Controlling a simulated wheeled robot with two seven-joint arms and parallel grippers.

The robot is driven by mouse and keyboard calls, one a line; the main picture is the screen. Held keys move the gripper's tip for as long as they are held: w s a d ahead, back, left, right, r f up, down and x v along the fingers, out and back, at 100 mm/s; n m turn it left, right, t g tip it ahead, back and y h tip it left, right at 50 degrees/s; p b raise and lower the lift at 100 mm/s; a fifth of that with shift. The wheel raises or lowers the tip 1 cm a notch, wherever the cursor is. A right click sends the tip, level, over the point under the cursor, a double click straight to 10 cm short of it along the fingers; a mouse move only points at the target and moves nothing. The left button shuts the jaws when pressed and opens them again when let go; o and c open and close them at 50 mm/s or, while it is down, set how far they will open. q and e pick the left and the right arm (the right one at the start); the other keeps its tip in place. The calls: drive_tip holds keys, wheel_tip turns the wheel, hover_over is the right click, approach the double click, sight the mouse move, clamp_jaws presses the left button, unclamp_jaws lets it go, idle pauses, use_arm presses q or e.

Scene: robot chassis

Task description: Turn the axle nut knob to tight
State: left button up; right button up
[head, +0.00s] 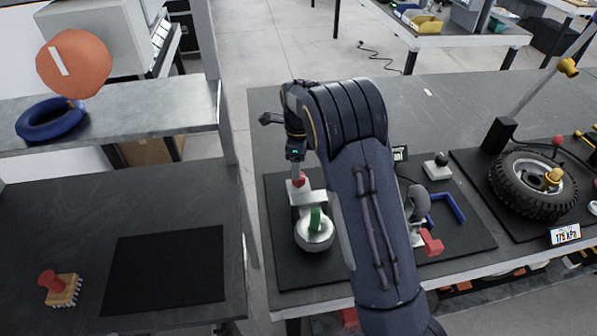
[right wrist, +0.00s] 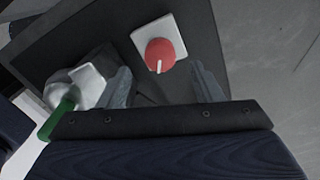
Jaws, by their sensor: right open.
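The red knob (right wrist: 161,54) sits on a white square plate (right wrist: 146,36) in the right wrist view and has a white pointer line on its top. In the head view the knob (head: 299,180) shows just below my right gripper (head: 297,170), partly covered by it. My right gripper (right wrist: 162,72) is open, its two grey fingers apart on either side below the knob, with nothing held. A white wheel-like part with a green piece (head: 315,226) stands beside the plate. My left gripper is not in view.
A dark mat (head: 290,268) lies under these parts. A blue angled bar (head: 447,208), a red block (head: 431,243) and a black-knobbed box (head: 438,166) are right of my arm. The left bench has a bare black mat (head: 165,268).

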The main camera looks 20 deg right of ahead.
drive_tip(key=shift+r, duration=1.35)
